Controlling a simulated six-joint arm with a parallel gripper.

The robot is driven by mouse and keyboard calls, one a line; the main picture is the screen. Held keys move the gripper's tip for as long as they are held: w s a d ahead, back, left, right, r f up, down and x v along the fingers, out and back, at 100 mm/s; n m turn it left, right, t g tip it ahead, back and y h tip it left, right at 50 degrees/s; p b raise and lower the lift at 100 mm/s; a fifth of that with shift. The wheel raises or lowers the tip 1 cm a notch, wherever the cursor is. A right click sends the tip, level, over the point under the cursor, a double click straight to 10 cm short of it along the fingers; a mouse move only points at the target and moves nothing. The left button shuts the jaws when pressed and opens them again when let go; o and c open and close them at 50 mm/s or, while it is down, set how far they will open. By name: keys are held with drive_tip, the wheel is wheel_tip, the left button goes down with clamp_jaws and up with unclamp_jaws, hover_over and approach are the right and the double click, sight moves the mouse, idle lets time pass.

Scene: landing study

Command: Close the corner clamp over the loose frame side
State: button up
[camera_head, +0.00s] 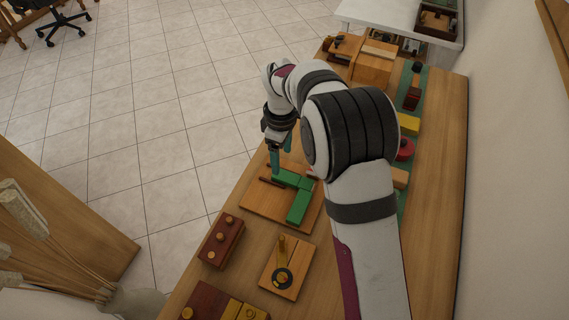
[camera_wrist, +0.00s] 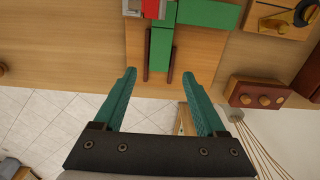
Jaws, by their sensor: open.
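A green bar (camera_wrist: 160,48), seemingly the loose frame side, lies between two thin dark brown strips on a wooden board (camera_head: 256,202). A second green bar (camera_wrist: 208,13) meets it at a right angle; it also shows in the head view (camera_head: 299,206). A red and grey piece (camera_wrist: 152,8), apparently the corner clamp, is at the corner, cut off by the wrist view's top edge. My arm mostly hides it in the head view; whether it is open or shut I cannot tell. My gripper (camera_wrist: 159,74) is open and empty, its fingers pointing toward the near bar's end.
A dark red block with round knobs (camera_head: 221,241) and a wooden plate with a black ring and upright peg (camera_head: 284,267) stand nearby on the bench. Several blocks line the bench's far right side. The bench edge and tiled floor (camera_head: 150,120) lie left of the board.

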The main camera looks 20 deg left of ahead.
sight(282, 175)
wheel_tip(282, 175, down, 8)
drive_tip(key=shift+r, duration=0.25)
clamp_jaws()
idle(0.3)
idle(1.0)
